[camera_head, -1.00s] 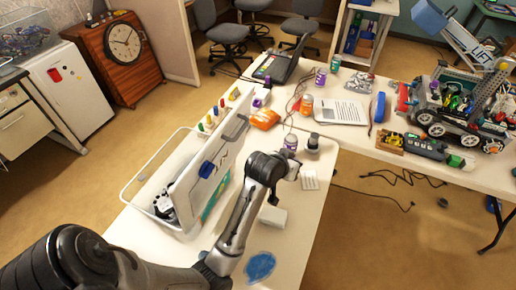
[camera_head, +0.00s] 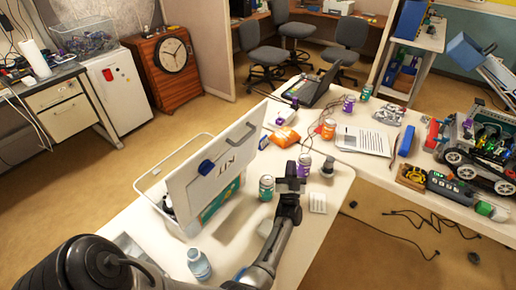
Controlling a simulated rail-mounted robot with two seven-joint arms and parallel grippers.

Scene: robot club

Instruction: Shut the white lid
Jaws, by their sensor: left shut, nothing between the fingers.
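The white lid (camera_head: 212,170) stands open and steep on the right side of a white bin (camera_head: 150,182). My right gripper is not in view. The lid hides much of the bin's inside.
A green can (camera_head: 266,188) and a purple can (camera_head: 304,166) stand beside my left gripper. A blue bottle (camera_head: 199,263) stands near the front. An orange item (camera_head: 284,137) and a laptop (camera_head: 312,86) lie farther back on the white table (camera_head: 330,190).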

